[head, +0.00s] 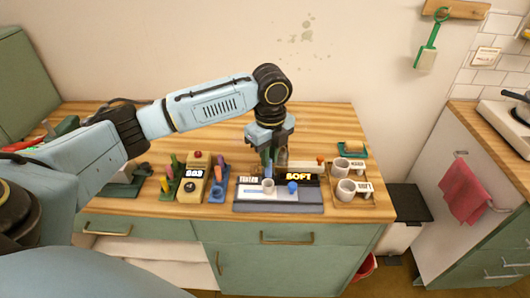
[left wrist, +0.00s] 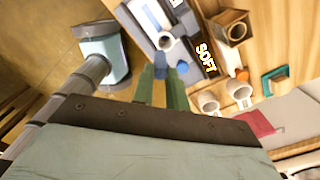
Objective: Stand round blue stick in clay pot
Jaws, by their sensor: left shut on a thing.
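A brown square holder with a dark opening (left wrist: 235,27), possibly the clay pot, stands apart from the fingertips in the left wrist view. It is mostly hidden behind the gripper in the head view. My right gripper is not in view.
A grey station with a SOFT label (head: 299,177) carries a small pale cup (head: 268,185) and a round blue piece (head: 292,187). Two cups (head: 345,190) stand on a wooden tray at right. A beige device (head: 193,181) and coloured sticks (head: 168,172) stand at left.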

